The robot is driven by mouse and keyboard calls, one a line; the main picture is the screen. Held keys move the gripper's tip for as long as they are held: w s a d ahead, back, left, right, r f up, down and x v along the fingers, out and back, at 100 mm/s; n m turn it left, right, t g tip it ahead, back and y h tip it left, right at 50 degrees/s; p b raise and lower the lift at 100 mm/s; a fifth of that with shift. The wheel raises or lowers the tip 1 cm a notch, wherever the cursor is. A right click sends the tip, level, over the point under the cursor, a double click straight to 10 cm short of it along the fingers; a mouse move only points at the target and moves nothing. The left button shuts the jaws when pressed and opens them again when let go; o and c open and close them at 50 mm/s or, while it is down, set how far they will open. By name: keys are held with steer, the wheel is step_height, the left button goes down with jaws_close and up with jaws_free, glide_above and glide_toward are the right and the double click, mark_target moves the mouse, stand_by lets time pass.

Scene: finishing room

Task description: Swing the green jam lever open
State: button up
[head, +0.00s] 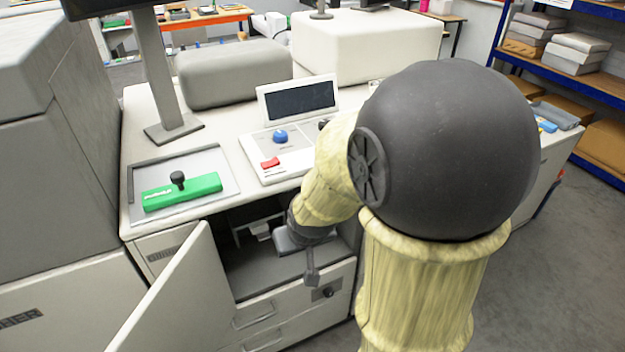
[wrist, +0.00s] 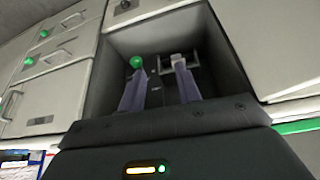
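In the wrist view a green ball knob (wrist: 136,62), which looks like the end of the jam lever, is inside an open compartment (wrist: 118,45). My gripper (wrist: 159,66) reaches into that compartment with its two purple fingers apart. The knob shows by the tip of the left finger; I cannot tell whether they touch. A dark bar and a grey bracket show between and behind the fingers. In the head view my gripper (head: 300,238) is at the mouth of the open compartment, its fingers mostly hidden by my arm, and the green knob is not visible.
The compartment's door (head: 178,300) stands swung open at the left. Drawers with handles (head: 255,314) lie below the opening. On the worktop are a green block (head: 182,192) in a tray and a control panel (head: 272,150). Two more green knobs (wrist: 43,33) show outside the compartment.

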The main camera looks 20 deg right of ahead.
steer(key=w+d+f+t+b, duration=0.3)
steer(key=w+d+t+b, duration=0.1)
steer(key=b, duration=0.3)
steer(key=w+d+f+t+h+b, duration=0.1)
steer(key=w+d+f+t+b, duration=0.2)
steer(key=w+d+b, duration=0.3)
steer(key=w+d+f+m+t+h+b, duration=0.1)
steer(key=w+d+f+t+b, duration=0.2)
steer(key=b, duration=0.6)
steer(key=w+d+t, duration=0.2)
steer(key=w, duration=0.1)
steer(key=shift+f+t, duration=0.3)
steer(key=shift+w+d, duration=0.1)
steer(key=w+d, duration=0.1)
steer(key=w, duration=1)
steer(key=w+d, duration=0.1)
steer(key=w, duration=0.5)
steer(key=shift+d, duration=0.35)
jaws_close()
